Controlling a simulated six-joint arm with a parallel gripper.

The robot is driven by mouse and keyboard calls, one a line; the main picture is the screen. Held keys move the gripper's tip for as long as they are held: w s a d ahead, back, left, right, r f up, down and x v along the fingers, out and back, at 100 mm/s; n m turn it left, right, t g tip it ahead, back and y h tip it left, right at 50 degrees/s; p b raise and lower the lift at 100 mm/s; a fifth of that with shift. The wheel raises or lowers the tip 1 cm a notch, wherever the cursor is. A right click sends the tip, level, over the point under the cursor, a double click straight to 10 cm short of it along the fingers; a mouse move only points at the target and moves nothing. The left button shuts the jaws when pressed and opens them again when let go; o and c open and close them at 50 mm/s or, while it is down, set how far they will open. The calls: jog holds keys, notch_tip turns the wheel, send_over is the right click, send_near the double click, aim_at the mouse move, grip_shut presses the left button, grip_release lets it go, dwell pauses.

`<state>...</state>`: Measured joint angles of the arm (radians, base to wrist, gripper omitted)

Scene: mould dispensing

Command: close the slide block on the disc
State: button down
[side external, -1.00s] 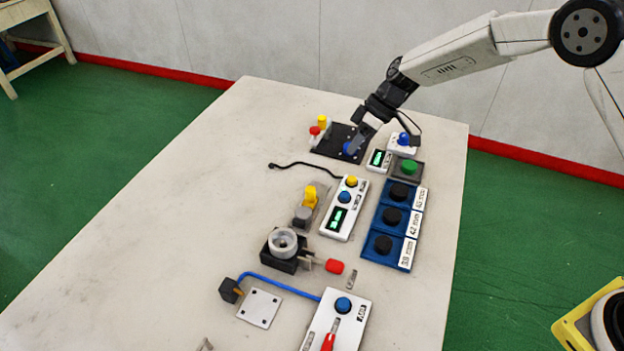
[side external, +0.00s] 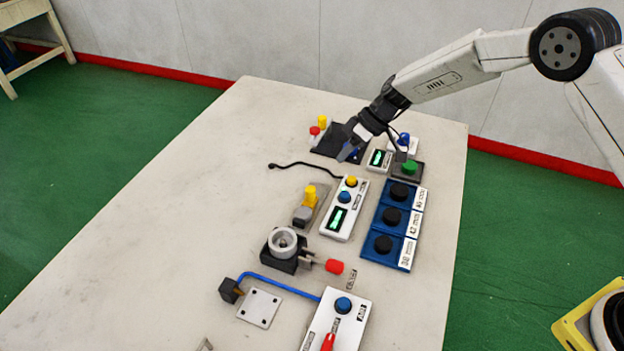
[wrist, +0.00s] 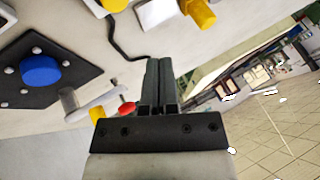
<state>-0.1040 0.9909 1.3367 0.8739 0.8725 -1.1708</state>
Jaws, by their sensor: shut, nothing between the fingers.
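A black base with a light grey round cup (side external: 283,241) stands mid-table in the side view. A metal slide with a red knob (side external: 334,266) reaches out from its right side; I take this for the slide block. Whether a disc lies in the cup is too small to tell. My gripper (side external: 347,156) is shut and empty, well behind the cup, above the near edge of a black plate. In the wrist view my gripper (wrist: 158,82) shows its two fingers together. The cup and slide cannot be made out in the wrist view.
The black plate (wrist: 70,92) bears a blue round part (wrist: 41,70). A white box with a yellow button (side external: 344,208) and a blue tray of black discs (side external: 374,248) stand right of the cup. A yellow-topped fitting (side external: 310,196) stands behind it. The table's left is clear.

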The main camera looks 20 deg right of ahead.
aim_at(318, 200)
jog(key=x, duration=0.5)
jog(key=shift+s+a, duration=0.5)
jog(key=shift+a, duration=0.3)
jog(key=shift+s+a, duration=0.6)
jog(key=shift+a, duration=0.35)
jog(key=shift+s+a, duration=0.3)
jog(key=shift+a, duration=0.15)
